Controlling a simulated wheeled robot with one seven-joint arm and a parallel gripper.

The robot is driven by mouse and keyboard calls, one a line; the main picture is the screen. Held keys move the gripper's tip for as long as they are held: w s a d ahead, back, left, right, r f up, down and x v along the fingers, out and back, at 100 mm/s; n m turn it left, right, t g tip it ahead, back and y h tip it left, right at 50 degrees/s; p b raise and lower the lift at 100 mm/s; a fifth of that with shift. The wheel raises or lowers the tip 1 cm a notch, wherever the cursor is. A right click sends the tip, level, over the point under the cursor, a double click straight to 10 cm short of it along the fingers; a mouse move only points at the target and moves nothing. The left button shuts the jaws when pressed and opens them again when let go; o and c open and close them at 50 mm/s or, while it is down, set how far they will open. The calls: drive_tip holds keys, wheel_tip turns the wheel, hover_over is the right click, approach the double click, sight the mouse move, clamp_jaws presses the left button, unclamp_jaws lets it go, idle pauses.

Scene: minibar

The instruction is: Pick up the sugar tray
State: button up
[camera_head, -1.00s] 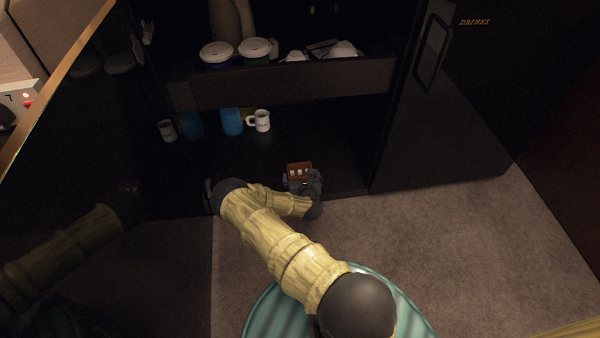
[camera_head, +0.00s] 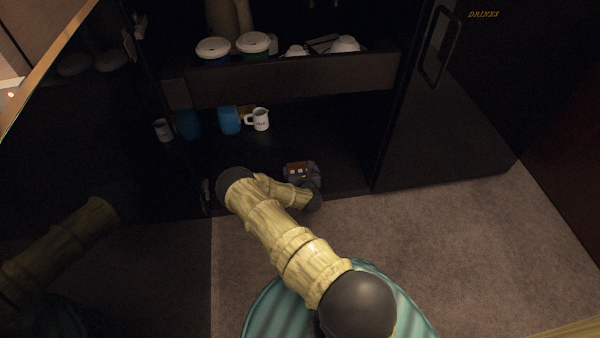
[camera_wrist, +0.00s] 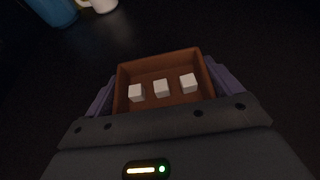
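The sugar tray (camera_wrist: 160,62) is a small brown open box with three white sugar cubes in it. It rests on the dark cabinet floor and also shows in the head view (camera_head: 296,164), partly covered by my gripper. My gripper (camera_wrist: 163,75) reaches around the tray, with one purple finger along its left side and one along its right. The fingers are spread about the tray's width; any gap to its walls is very narrow. The near part of the tray is hidden behind my gripper's body. In the head view my gripper (camera_head: 301,172) is low at the cabinet front.
A white mug (camera_head: 261,120) and a blue cup (camera_head: 229,120) stand farther back on the cabinet floor. A drawer (camera_head: 290,81) with lidded cups and bowls juts out above. The floor around the tray is clear.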

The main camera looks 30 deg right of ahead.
drive_tip(key=shift+a, duration=0.1)
drive_tip(key=shift+c, duration=1)
drive_tip(key=shift+r, duration=0.1)
wheel_tip(320, 180, up, 10)
drive_tip(key=p, duration=0.6)
drive_tip(key=shift+p, duration=0.35)
